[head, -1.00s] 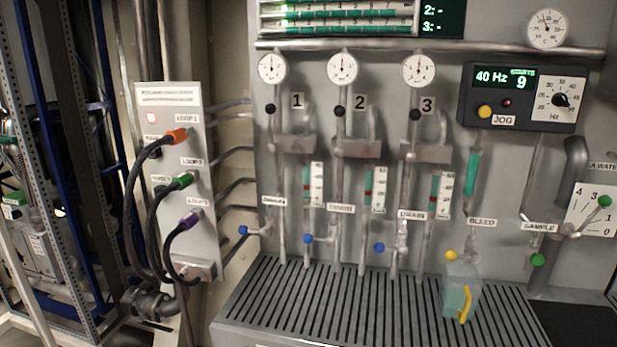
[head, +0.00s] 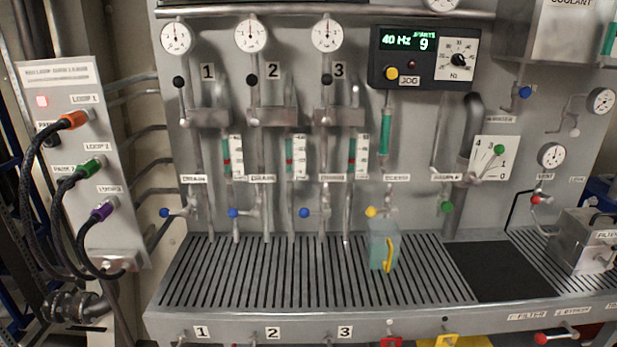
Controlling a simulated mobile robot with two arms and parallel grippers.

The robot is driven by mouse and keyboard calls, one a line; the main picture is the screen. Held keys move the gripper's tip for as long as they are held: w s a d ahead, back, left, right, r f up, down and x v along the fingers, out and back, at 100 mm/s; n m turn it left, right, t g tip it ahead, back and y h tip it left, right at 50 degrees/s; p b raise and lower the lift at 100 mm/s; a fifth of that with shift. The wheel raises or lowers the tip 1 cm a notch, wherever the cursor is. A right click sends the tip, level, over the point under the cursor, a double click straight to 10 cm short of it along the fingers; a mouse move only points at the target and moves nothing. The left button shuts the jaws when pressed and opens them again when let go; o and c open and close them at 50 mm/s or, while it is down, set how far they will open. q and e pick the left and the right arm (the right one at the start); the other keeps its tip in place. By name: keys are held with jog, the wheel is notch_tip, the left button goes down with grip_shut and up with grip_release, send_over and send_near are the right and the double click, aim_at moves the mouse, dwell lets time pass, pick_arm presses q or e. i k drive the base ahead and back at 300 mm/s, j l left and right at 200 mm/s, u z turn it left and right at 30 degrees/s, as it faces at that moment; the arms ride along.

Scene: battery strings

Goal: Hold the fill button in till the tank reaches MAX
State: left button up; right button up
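A metal tank labelled COOLANT (head: 565,35) is mounted on the wall at the top right, cut off by the top edge. A green strip (head: 611,40) shows beside it at the right edge; I cannot read a MAX mark there. I see no button that I can read as the fill button. A yellow button (head: 392,72) above a JOG label sits on the dark control box (head: 425,58), whose display reads 40 Hz. Neither of my grippers is in view.
A slatted drain shelf (head: 330,285) runs below the panel, with a clear jug with a yellow handle (head: 383,247) on it. A metal filter box (head: 580,242) stands at the right. Orange, green and purple plugged hoses (head: 30,190) hang at the left.

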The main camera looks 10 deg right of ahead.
aim_at(524, 93)
jog(key=z, duration=1.55)
jog(key=i+l, duration=0.1)
jog(key=i, duration=0.6)
jog(key=i+z, duration=0.15)
jog(key=z, duration=1.65)
